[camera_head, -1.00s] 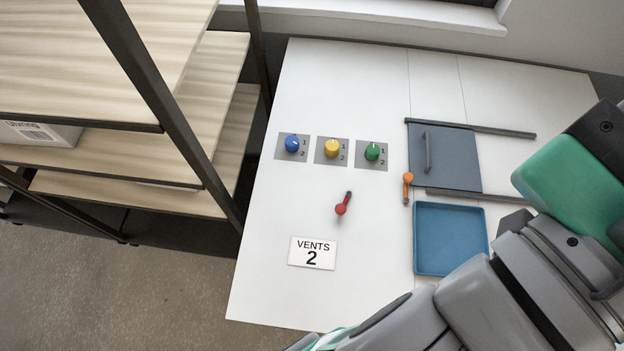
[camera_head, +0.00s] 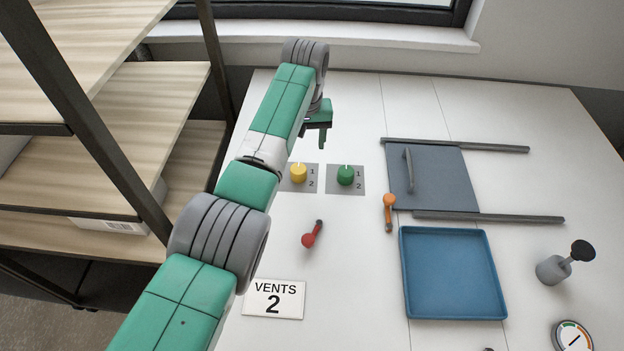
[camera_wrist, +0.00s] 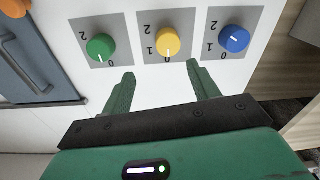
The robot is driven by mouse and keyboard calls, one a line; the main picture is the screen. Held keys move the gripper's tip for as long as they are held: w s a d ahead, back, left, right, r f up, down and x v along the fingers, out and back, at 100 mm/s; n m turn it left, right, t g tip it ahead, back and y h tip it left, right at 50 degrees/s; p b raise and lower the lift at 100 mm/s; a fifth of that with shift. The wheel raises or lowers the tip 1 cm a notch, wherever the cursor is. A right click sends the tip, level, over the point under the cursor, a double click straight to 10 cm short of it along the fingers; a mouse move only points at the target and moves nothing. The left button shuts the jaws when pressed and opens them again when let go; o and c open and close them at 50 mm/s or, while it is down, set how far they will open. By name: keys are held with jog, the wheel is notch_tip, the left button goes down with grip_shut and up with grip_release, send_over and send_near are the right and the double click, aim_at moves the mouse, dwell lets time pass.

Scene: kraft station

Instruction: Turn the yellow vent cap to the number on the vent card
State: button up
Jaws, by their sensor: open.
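The yellow vent cap (camera_head: 298,174) sits on a grey plate marked 1 and 2. In the wrist view the yellow cap (camera_wrist: 168,46) has its white line pointing at the 0 mark. The vent card (camera_head: 273,299) reads "VENTS 2" and lies on the front left of the white table. My gripper (camera_head: 322,138) is open and empty, behind the caps from the head camera's view. In the wrist view its two fingers (camera_wrist: 160,76) point toward the yellow cap, apart from it, with the cap ahead of the gap between them.
The green cap (camera_head: 345,175) and the blue cap (camera_wrist: 234,38) flank the yellow one. My arm hides the blue cap in the head view. A red-knobbed lever (camera_head: 309,239), an orange-knobbed lever (camera_head: 389,201), a sliding door (camera_head: 436,180) and a blue tray (camera_head: 403,290) are nearby. Shelves (camera_head: 120,170) stand left.

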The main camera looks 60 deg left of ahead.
aim_at(298, 168)
jog(key=shift+s+a+f, duration=0.2)
jog(key=shift+s+f, duration=0.1)
jog(key=shift+s, duration=0.45)
notch_tip(298, 168, down, 8)
jog(key=shift+s+r+b, duration=0.1)
jog(key=shift+s+b, duration=0.05)
jog(key=shift+b, duration=0.45)
jog(key=shift+c, duration=0.2)
jog(key=c, duration=0.9)
